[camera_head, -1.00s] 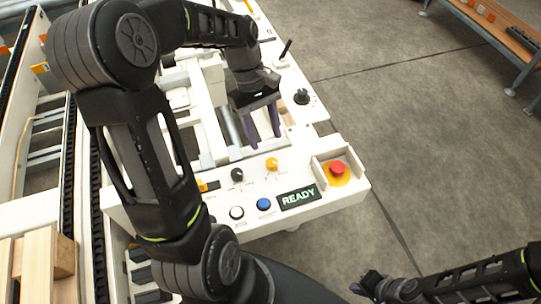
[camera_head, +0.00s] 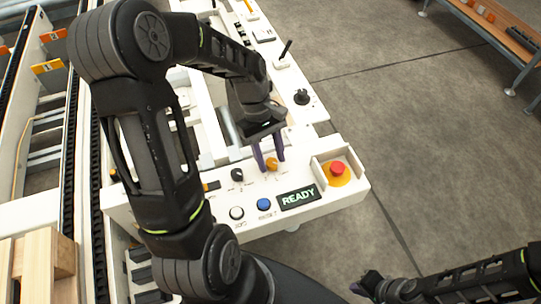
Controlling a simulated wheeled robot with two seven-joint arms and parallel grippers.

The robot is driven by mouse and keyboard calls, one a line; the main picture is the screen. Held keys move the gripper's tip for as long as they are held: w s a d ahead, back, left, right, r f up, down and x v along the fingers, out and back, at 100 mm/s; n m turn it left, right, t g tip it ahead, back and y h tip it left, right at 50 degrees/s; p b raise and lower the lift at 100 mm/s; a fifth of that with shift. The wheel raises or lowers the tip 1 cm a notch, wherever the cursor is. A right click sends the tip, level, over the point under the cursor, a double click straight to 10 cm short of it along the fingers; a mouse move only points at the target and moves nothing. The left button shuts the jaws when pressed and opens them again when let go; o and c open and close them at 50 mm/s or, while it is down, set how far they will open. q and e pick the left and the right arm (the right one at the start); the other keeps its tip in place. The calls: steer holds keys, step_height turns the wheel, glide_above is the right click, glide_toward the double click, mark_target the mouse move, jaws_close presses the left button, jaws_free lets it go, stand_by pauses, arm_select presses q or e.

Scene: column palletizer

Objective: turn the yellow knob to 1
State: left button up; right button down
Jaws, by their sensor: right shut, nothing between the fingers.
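The yellow knob (camera_head: 272,164) sits on the white control panel (camera_head: 326,206), between the black knob (camera_head: 237,174) and the red button. My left gripper (camera_head: 269,163) is over it, with its two purple fingers apart, one on each side of the knob. I cannot tell whether either finger touches it. The markings around the yellow knob are too small or covered to read. My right gripper (camera_head: 366,285) is at the bottom right, shut and empty, away from the panel.
A red emergency button (camera_head: 337,168) on a yellow disc stands in a raised guard to the right. A READY display (camera_head: 298,197), a blue button (camera_head: 264,204) and a white button (camera_head: 237,213) are along the panel front. A black joystick (camera_head: 301,97) is farther back.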

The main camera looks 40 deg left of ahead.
arm_select(q)
jaws_close()
steer(key=shift+m, duration=0.4)
steer(key=m+g+p, duration=0.1)
steer(key=m, duration=0.2)
steer(key=shift+w+d+y, duration=0.1)
steer(key=shift+w+y, duration=0.05)
steer(key=shift+y, duration=0.25)
steer(key=shift+m+g+y+p, duration=0.15)
steer(key=shift+m+g+y, duration=0.2)
steer(key=shift+m, duration=0.9)
steer(key=shift+m+g+y+p, duration=0.2)
steer(key=shift+m+y, duration=0.25)
steer(key=shift+m, duration=0.8)
steer(key=shift+o, duration=1.1)
jaws_free()
steer(key=shift+w, duration=0.1)
